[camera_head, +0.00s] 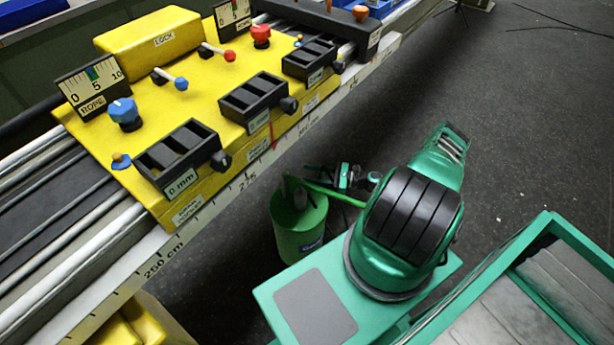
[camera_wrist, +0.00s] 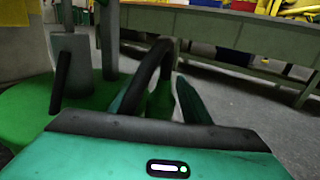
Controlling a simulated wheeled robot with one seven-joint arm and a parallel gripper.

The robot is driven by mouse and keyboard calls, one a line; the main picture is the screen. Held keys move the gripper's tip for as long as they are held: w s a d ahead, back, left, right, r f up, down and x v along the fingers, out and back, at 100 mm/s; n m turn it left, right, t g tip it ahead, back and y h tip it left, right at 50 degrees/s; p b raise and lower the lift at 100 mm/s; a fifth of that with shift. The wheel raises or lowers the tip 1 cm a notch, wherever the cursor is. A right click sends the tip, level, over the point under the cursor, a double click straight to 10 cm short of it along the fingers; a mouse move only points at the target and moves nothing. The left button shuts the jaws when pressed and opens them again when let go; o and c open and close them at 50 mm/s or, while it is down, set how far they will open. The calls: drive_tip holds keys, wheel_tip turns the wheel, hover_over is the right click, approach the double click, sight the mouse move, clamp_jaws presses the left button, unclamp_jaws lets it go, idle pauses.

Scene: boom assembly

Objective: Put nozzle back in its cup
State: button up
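A green drum (camera_head: 300,228) with a small blue label stands on the floor below the rail. Grey upright parts show on its top. In the wrist view its green lid (camera_wrist: 25,118) carries a grey cup-like piece (camera_wrist: 70,60) with a black rod beside it and a grey post behind. My gripper (camera_head: 345,178) is small and partly hidden right of the drum in the head view. In the wrist view the dark green fingers of my gripper (camera_wrist: 162,105) stand apart, with a green part and a curved black piece between or beside them. I cannot tell if this is the nozzle or is gripped.
A yellow control panel (camera_head: 215,60) with knobs, levers and black boxes sits on a long rail with a centimetre scale. Dark open floor (camera_head: 530,120) lies to the right. A long workbench (camera_wrist: 220,35) with items on it stands far off in the wrist view.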

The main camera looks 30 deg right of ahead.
drive_tip(key=v, duration=1.2)
idle(0.5)
